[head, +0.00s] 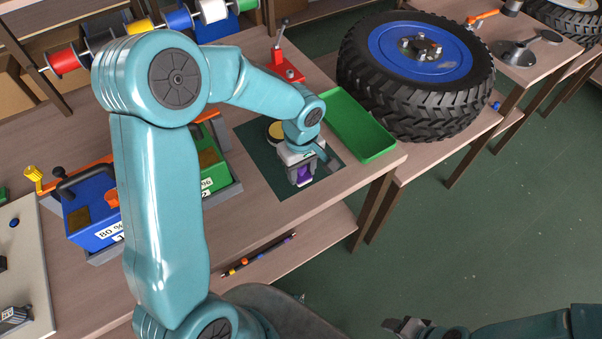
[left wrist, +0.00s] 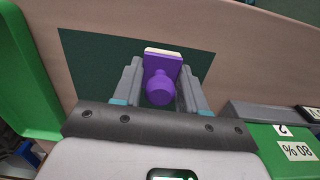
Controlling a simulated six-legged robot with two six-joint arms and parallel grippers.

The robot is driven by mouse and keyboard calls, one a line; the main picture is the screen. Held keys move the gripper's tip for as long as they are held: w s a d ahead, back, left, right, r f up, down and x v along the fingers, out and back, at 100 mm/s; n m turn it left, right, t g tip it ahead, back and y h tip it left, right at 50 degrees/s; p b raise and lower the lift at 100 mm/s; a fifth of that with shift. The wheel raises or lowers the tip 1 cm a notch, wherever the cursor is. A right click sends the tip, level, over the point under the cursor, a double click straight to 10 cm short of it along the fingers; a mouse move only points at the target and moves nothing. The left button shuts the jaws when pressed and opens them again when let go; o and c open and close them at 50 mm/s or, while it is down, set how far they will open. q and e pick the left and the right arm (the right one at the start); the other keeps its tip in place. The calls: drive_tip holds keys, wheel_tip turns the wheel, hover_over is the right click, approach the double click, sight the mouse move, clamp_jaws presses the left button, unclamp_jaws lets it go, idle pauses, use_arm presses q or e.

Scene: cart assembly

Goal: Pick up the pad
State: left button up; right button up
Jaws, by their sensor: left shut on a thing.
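The pad (left wrist: 163,62) is purple with a round knob and a pale cream edge. In the head view only a bit of its purple (head: 304,173) shows below my left gripper (head: 301,176). In the left wrist view my left gripper (left wrist: 161,82) has a finger on each side of the pad and is shut on it. The pad is over the dark green mat (head: 262,176); whether it touches the mat is unclear. My right gripper (head: 408,326) is at the bottom right, away from the table; its jaw opening is unclear.
A yellow disc (head: 275,132) is partly hidden behind my left wrist. A green tray (head: 358,128) lies right of the mat, with a large tyre (head: 418,75) beyond. Blue (head: 92,212) and green (head: 214,175) boxes stand left. A red clamp (head: 286,66) stands behind.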

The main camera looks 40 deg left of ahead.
use_arm(q)
wheel_tip(320, 180, up, 18)
drive_tip(key=shift+p, duration=0.4)
drive_tip(key=shift+f, duration=0.1)
